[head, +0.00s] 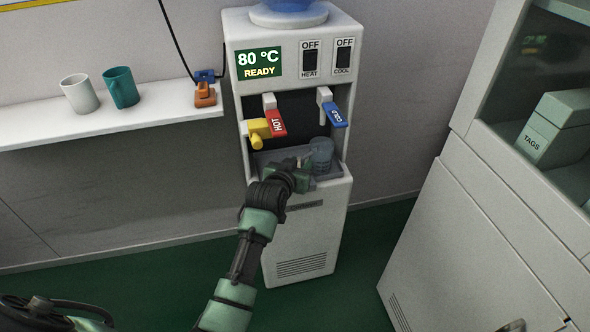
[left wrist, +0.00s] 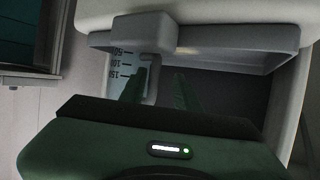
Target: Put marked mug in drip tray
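The marked mug (head: 320,157) is a clear, bluish cup standing in the grey drip tray (head: 268,160) of the water dispenser, toward its right side. In the left wrist view, the mug (left wrist: 119,68) shows dark graduation marks and a pale handle. My left gripper (head: 306,172) is at the front of the tray, just left of and below the mug. In the left wrist view its two fingers (left wrist: 160,90) are apart. One finger is close to the handle; whether they touch I cannot tell. My right gripper is not in view.
The dispenser (head: 312,235) has a red hot lever (head: 276,122), a blue cold lever (head: 335,114) and a yellow part (head: 258,131) over the tray. A white shelf (head: 150,115) at left holds a white mug (head: 80,94) and a teal mug (head: 121,87). A cabinet (head: 470,240) stands right.

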